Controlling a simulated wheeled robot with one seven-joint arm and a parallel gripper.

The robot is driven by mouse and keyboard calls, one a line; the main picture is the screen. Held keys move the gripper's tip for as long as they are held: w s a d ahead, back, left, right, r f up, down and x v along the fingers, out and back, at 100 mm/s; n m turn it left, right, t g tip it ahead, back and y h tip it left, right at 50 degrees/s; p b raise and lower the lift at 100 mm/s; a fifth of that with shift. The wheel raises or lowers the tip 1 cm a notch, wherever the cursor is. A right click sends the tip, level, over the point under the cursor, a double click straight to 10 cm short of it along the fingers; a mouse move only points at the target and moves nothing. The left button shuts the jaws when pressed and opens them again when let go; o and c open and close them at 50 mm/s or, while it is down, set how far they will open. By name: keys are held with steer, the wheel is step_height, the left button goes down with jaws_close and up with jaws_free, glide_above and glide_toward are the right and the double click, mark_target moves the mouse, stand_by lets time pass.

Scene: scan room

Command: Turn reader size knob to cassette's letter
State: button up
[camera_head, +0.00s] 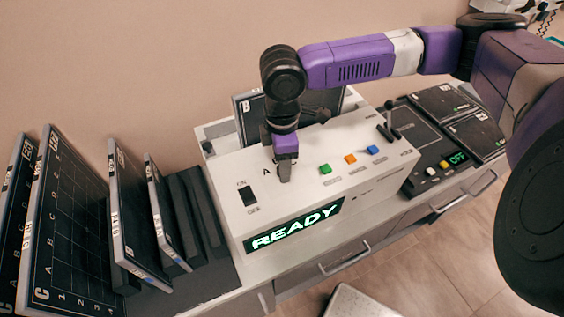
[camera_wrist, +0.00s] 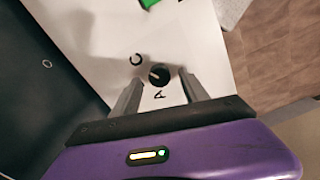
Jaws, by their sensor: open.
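The reader (camera_head: 340,168) is a white box with a lit READY display (camera_head: 296,226). A dark cassette (camera_head: 240,122) marked B stands upright behind it. In the head view my gripper (camera_head: 285,176) points down at the reader's top beside a printed A, and hides the size knob. In the wrist view the small, round black knob (camera_wrist: 159,74) sits between the open fingers of my gripper (camera_wrist: 160,82), apart from both. Letters C and A are printed around the knob; no B shows there. A pale mark is on the knob, but its exact direction is unclear.
Green (camera_head: 325,169), orange (camera_head: 350,158) and blue (camera_head: 373,150) buttons and a black switch (camera_head: 248,195) are on the reader. Several dark cassettes stand in a rack (camera_head: 195,230) at left. A dark console (camera_head: 440,165) showing OFF and flat panels lie at right.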

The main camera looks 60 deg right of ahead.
steer(key=shift+f, duration=0.45)
jaws_close()
steer(key=shift+n, duration=0.4)
steer(key=n, duration=0.4)
steer(key=shift+n+p, duration=0.3)
steer(key=shift+n, duration=0.1)
steer(key=n, duration=0.6)
steer(key=shift+s+b, duration=0.1)
steer(key=shift+b, duration=0.2)
